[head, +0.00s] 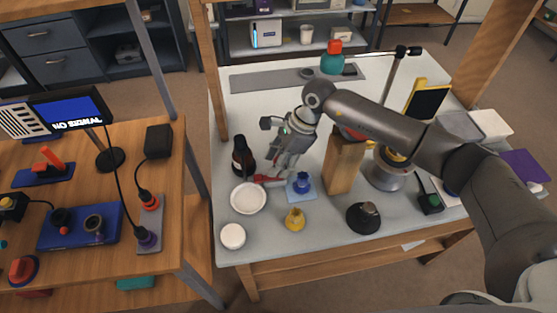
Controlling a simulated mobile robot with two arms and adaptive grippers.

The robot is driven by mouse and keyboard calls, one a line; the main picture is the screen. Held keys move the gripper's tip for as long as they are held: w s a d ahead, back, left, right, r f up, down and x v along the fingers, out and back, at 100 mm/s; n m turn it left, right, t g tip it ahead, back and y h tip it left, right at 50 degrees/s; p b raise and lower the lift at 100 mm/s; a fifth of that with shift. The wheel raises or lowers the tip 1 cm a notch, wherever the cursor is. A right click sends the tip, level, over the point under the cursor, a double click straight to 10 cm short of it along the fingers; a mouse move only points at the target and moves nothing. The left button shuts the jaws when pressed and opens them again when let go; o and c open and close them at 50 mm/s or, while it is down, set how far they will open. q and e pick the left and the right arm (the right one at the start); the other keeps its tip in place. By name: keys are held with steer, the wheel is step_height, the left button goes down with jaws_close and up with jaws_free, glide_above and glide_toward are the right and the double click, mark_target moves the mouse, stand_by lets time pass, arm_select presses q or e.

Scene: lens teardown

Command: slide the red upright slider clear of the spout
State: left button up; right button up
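My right gripper (273,161) reaches in from the right over the white table, pointing down and left. Its fingers look apart, with nothing seen between them. Just below it a red-handled tool (266,179) lies between a white dish and a blue pad. I cannot say for sure which red part is the slider. A red block (335,47) stands upright on a teal pot (332,64) at the back, and a red part (352,133) shows behind the wooden block, partly hidden by my arm. No spout is clearly visible. My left gripper is not in view.
A dark bottle (241,160) stands left of the gripper. The white dish (248,198), blue knob (302,183), yellow piece (295,219) and wooden block (343,165) crowd the front. A stand with a rod (392,75) rises at the back right.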

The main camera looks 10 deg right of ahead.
steer(key=shift+r, duration=0.1)
steer(key=v, duration=1.1)
steer(key=shift+d+r, duration=0.15)
steer(key=shift+r, duration=0.25)
